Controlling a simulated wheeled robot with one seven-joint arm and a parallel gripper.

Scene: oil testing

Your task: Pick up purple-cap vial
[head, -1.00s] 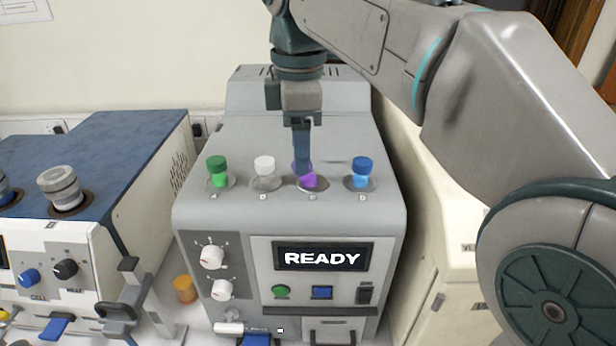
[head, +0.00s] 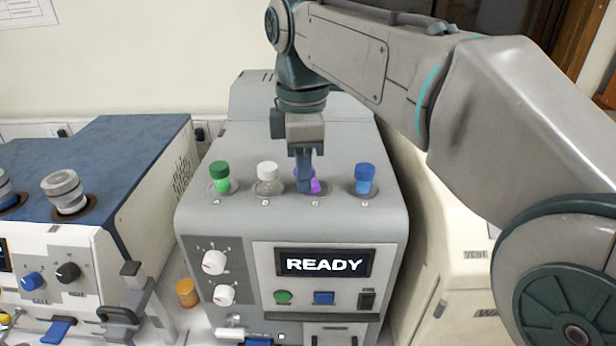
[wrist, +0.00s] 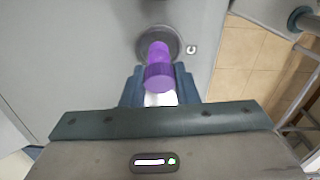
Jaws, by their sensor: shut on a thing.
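The purple-cap vial (head: 315,186) stands in the third holder from the left on top of the grey machine (head: 330,222). In the head view my gripper (head: 304,184) comes down from above and partly hides the vial and its cap. In the wrist view the purple cap (wrist: 159,77) lies between the blue fingers (wrist: 160,86), and the purple vial body reaches down to a round dark seat. My gripper is shut on the vial. I cannot tell whether the vial's bottom is clear of its holder.
A green-cap vial (head: 220,178) and a white-cap vial (head: 267,178) stand to the left, and a blue-cap vial (head: 365,178) to the right, close by. A blue-topped machine (head: 120,150) stands at the left. An orange jar (head: 187,293) sits between the machines.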

